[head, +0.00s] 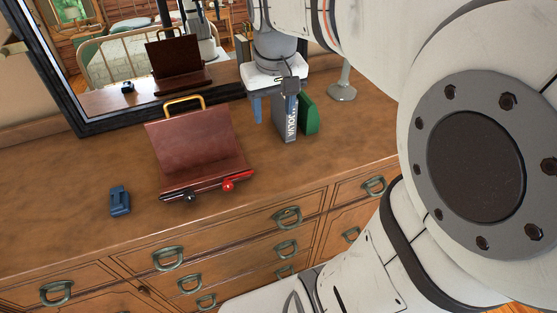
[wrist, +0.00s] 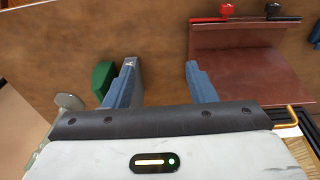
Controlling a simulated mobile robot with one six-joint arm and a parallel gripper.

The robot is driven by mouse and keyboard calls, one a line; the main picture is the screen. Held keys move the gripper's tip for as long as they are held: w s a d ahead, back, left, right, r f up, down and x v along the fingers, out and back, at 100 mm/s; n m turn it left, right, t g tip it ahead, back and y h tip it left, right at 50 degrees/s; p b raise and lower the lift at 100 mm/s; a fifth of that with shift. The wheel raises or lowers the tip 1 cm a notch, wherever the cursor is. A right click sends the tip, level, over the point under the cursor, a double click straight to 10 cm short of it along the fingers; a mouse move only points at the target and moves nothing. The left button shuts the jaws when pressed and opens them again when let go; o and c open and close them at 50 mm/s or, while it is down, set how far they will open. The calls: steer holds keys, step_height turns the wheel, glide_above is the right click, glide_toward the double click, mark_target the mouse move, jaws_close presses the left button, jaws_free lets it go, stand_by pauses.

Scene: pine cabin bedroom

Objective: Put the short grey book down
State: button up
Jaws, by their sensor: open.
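The short grey book (head: 291,120), with pale lettering on its spine, stands upright on the wooden dresser top. A green book (head: 309,115) stands right beside it on the right. My gripper (head: 268,118) is open, with its blue fingers pointing down at the book. In the wrist view the jaws (wrist: 160,66) are wide apart with bare wood between them. I cannot tell whether that finger touches the grey book. The book's lower back part is hidden.
A reddish-brown stand (head: 195,145) with a yellow handle and red and black knobs is left of my gripper. A small blue object (head: 120,200) lies at the front left. A mirror (head: 75,115) stands behind, and a metal base (head: 342,92) is at the back right.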

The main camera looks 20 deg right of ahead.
steer(key=s+a+f+t, duration=0.1)
steer(key=s+a+f, duration=0.1)
steer(key=s+f, duration=0.4)
steer(key=s, duration=0.4)
steer(key=shift+a+f+t, duration=0.15)
steer(key=shift+a+t, duration=0.15)
steer(key=shift+a, duration=0.05)
steer(key=shift+s, duration=0.1)
stand_by(0.3)
